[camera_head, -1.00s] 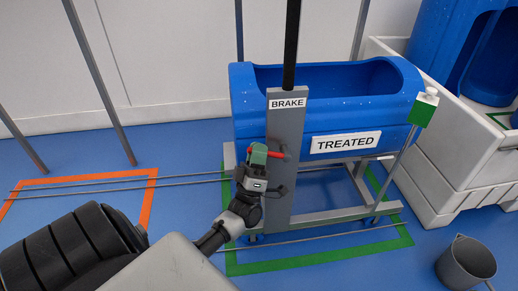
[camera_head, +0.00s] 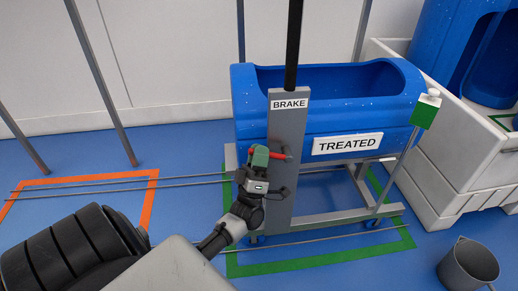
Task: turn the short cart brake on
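The short cart is a blue tub (camera_head: 265,115) on a grey wheeled frame, with a white "TREATED" label on its side. A grey upright plate (camera_head: 286,190) marked "BRAKE" stands at its near left. A red brake handle (camera_head: 279,154) sticks out low on that plate, roughly level. My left gripper (camera_head: 262,158) is at the handle's left part, its green-and-grey fingers covering that end. Whether the fingers are closed around the handle is hidden. My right gripper is not in the view.
The cart stands within a green floor outline (camera_head: 300,264). An orange outline (camera_head: 150,205) and thin rails lie to the left. A green flag-like block (camera_head: 425,112) on a post stands at the cart's right. A grey bucket (camera_head: 468,265) and a white basin (camera_head: 440,190) are at right.

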